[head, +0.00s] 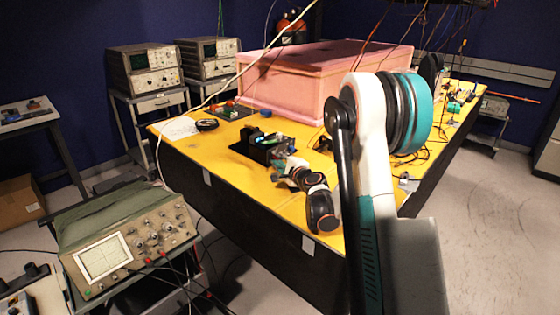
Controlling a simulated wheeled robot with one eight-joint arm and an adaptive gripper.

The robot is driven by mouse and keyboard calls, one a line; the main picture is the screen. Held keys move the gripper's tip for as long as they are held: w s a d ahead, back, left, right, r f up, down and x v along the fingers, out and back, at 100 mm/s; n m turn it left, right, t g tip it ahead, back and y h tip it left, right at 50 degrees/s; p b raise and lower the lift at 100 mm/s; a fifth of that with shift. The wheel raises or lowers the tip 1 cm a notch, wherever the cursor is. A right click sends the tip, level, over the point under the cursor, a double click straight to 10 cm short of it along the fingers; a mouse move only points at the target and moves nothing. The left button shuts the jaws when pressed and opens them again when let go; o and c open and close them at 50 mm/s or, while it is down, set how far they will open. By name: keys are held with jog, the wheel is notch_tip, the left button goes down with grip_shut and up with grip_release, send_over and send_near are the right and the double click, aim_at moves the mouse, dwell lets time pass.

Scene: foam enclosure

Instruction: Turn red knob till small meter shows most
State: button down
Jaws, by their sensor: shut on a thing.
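A small black device (250,149) with lit green-blue spots sits on the yellow tabletop, left of my arm. The lit part (262,140) may be the small meter, but its reading is too small to make out. My gripper (279,161) reaches the right side of this device and is shut there. The red knob is hidden by the gripper; its fingers appear to be closed on it. My wrist and forearm stretch from the gripper toward the lower right.
A pink foam box (310,85) stands behind the device on the yellow table (215,160). A circuit board (230,111) and a black cable coil (206,125) lie to the left. An oscilloscope (125,243) stands front left. A pale cable hangs across the view.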

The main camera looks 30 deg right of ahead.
jog(key=shift+a, duration=0.1)
jog(key=c, duration=1.4)
grip_release()
jog(key=shift+c, duration=0.2)
